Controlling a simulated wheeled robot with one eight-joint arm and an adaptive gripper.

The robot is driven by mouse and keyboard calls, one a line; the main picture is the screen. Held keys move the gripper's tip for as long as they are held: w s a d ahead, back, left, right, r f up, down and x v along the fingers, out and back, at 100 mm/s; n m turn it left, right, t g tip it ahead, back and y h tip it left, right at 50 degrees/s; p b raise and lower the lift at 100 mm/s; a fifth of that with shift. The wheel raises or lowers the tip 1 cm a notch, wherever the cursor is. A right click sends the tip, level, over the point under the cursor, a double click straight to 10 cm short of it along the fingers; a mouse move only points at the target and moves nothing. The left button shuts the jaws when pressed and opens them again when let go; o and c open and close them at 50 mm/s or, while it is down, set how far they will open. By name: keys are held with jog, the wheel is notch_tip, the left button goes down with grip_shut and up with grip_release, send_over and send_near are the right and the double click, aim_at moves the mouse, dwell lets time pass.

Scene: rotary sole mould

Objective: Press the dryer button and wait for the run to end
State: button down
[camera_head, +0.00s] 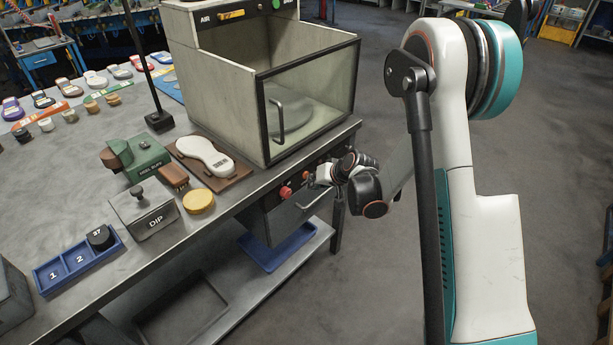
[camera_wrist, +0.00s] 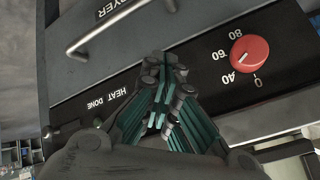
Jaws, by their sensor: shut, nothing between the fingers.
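The dryer (camera_head: 292,214) is a grey drawer unit under the table edge, with a handle and a dark control strip. Its red dial (camera_head: 286,192) also shows in the wrist view (camera_wrist: 249,54), beside a scale from 0 to 80. The HEAT and DONE labels (camera_wrist: 103,103) are on the same strip, with small lamps (camera_wrist: 98,122) beside them that look unlit. My gripper (camera_head: 322,177) is shut and empty, close to the strip. In the wrist view its fingertips (camera_wrist: 165,66) lie between dial and labels and cover that part. The button is not clearly visible; I cannot tell whether the fingers touch it.
A glass-fronted air cabinet (camera_head: 308,105) stands on the table above the dryer. A white sole on a brown board (camera_head: 228,181), a DIP box (camera_head: 143,210) and a blue numbered tray (camera_head: 73,268) lie to the left.

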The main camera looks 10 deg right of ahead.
jog(key=shift+w+a, duration=0.2)
jog(key=shift+w, duration=0.15)
dwell(0.4)
jog(key=shift+s, duration=0.1)
jog(key=shift+s+d, duration=0.5)
jog(key=shift+s, duration=0.1)
jog(key=s+d, duration=0.1)
jog(key=s, duration=0.1)
jog(key=s+d, duration=0.2)
dwell(0.7)
dwell(0.6)
